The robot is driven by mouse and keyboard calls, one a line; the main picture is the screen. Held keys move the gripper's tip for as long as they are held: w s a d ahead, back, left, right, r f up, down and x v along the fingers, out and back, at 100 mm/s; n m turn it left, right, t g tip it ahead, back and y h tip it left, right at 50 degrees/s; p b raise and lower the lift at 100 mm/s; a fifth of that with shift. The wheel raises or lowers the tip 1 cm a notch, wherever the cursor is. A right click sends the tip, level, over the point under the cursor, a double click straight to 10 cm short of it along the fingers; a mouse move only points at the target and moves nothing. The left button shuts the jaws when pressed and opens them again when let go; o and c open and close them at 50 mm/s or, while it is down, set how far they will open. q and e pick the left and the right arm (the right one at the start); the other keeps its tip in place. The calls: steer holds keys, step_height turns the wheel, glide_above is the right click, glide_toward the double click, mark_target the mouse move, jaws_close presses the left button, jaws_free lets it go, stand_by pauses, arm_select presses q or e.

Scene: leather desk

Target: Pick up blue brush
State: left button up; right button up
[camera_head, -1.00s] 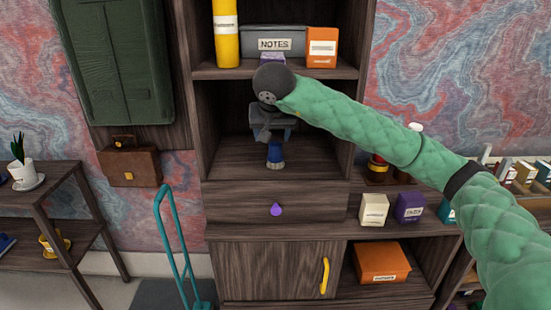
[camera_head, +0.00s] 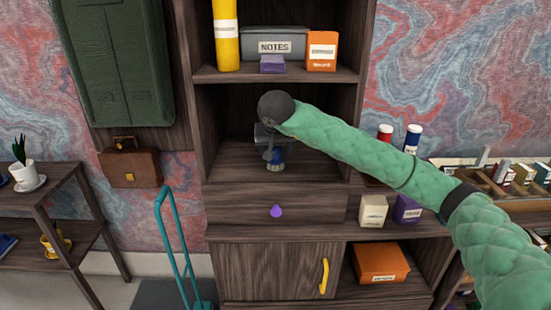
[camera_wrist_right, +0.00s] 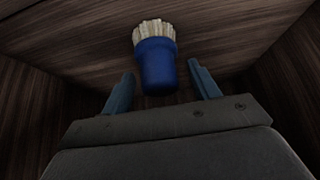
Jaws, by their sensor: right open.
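The blue brush (camera_wrist_right: 157,66) has a short blue handle and pale cream bristles. In the right wrist view its handle end lies between the two fingers of my right gripper (camera_wrist_right: 160,88), with a gap on each side, and its bristles point away from me. In the head view the brush (camera_head: 276,166) is a small blue shape on the floor of the middle shelf compartment, partly hidden by my right gripper (camera_head: 272,154). My right gripper is open and inside that compartment. My left gripper is not in view.
The compartment (camera_head: 315,165) has wooden walls on both sides and a shelf above. That shelf bears a yellow cylinder (camera_head: 226,45), a grey NOTES box (camera_head: 274,44), a purple box (camera_head: 272,65) and an orange box (camera_head: 322,52). A drawer with a purple knob (camera_head: 276,211) is below.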

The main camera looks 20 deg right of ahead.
steer(key=c, duration=1.1)
